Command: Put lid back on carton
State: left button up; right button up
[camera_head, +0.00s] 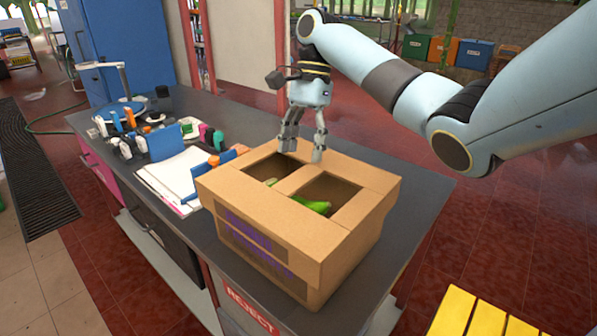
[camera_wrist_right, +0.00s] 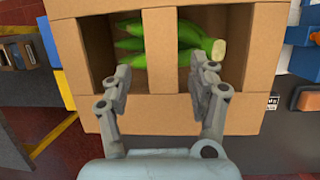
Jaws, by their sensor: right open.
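The brown cardboard carton (camera_head: 325,292) stands upright on the dark counter, with purple print on its side. Its lid (camera_head: 290,223), a cardboard cover with two rectangular openings and a crossbar, sits over the carton's top and overhangs its walls. The lid also shows from above in the wrist view (camera_wrist_right: 60,8). Green, long produce (camera_head: 312,205) lies inside; it shows through the openings in the wrist view (camera_wrist_right: 178,38). My right gripper (camera_head: 300,150) is open above the lid's far edge, fingers pointing down, with nothing between them. I cannot tell whether the fingertips touch the cardboard. My left gripper is not in view.
Left of the carton, the counter (camera_head: 411,200) holds papers (camera_head: 178,177), blue cards and several small coloured items (camera_head: 130,140). The counter's right end is clear. A blue cabinet (camera_head: 120,40) stands behind, and a yellow slatted piece (camera_head: 480,318) is at lower right.

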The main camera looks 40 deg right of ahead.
pick_arm(q)
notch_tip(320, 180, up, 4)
jog(key=p, duration=0.2)
jog(key=shift+p, duration=0.35)
pick_arm(e)
jog(key=v, duration=0.4)
jog(key=shift+r, duration=0.2)
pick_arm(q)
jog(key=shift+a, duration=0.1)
pick_arm(e)
jog(key=shift+f, duration=0.1)
